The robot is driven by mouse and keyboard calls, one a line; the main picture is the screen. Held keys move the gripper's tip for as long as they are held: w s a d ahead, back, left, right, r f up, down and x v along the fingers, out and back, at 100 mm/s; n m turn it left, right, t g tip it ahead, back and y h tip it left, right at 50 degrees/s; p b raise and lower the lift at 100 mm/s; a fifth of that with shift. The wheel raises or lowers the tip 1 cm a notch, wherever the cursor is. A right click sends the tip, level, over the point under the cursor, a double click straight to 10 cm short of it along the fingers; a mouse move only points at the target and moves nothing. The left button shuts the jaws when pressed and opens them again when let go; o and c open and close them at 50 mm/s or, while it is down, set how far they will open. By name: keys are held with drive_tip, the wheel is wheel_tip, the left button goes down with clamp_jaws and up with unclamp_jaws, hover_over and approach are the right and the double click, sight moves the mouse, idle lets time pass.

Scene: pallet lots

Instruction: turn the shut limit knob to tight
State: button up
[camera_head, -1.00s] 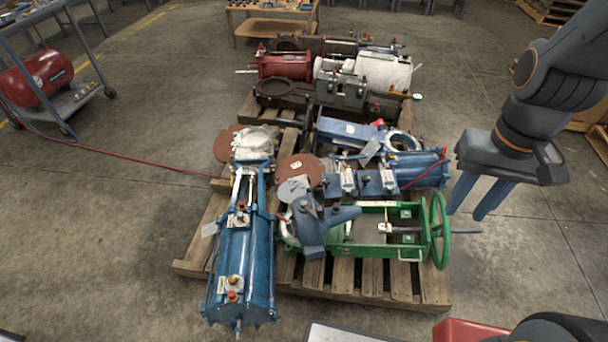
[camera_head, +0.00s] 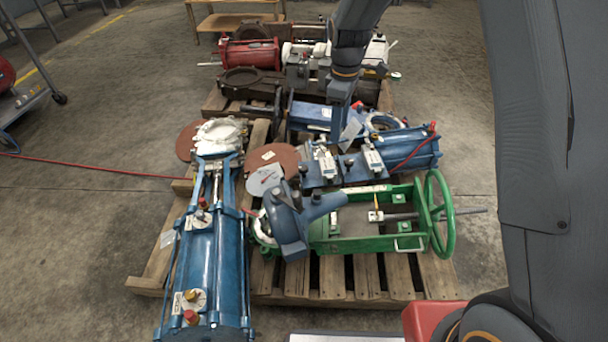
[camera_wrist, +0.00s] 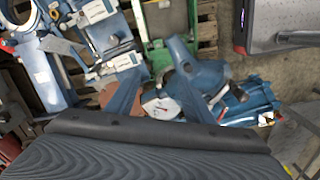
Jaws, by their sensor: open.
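My gripper (camera_head: 341,115) points down over the blue valves at the back middle of the front pallet. It is open and empty. In the wrist view its two blue fingers (camera_wrist: 158,98) stand apart, with a pale plate with a red mark (camera_wrist: 161,107) seen between them. A long blue actuator (camera_head: 210,260) lies at left, carrying a red knob (camera_head: 190,317) and an orange knob (camera_head: 190,295) near its front end. Another red knob (camera_head: 202,203) sits farther back on it. I cannot read which is the shut limit knob or its setting.
A green frame with a green handwheel (camera_head: 440,214) and a blue-grey gearbox (camera_head: 290,225) lie right of the long actuator. A blue cylinder (camera_head: 408,150) lies behind. A red actuator (camera_head: 250,54) is on the rear pallet. The concrete floor at left (camera_head: 75,240) is mostly clear.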

sight(303, 167)
drive_tip(key=w+a+f+n+b, duration=0.2)
drive_tip(key=w+a+f+b, duration=0.1)
drive_tip(key=f, duration=0.3)
drive_tip(key=w+a+f+n+b, duration=0.3)
drive_tip(key=w+a+f, duration=0.1)
drive_tip(key=f, duration=0.3)
drive_tip(key=w+a+f+n+b, duration=0.2)
drive_tip(key=w+a+f, duration=0.1)
drive_tip(key=f, duration=0.4)
drive_tip(key=shift+w+a+n+b, duration=0.3)
drive_tip(key=shift+w+n+b, duration=0.1)
drive_tip(key=shift+w, duration=0.45)
wheel_tip(303, 167, down, 8)
drive_tip(key=shift+r+b, duration=0.1)
drive_tip(key=shift+b, duration=0.9)
drive_tip(key=c, duration=1)
drive_tip(key=shift+c, duration=0.2)
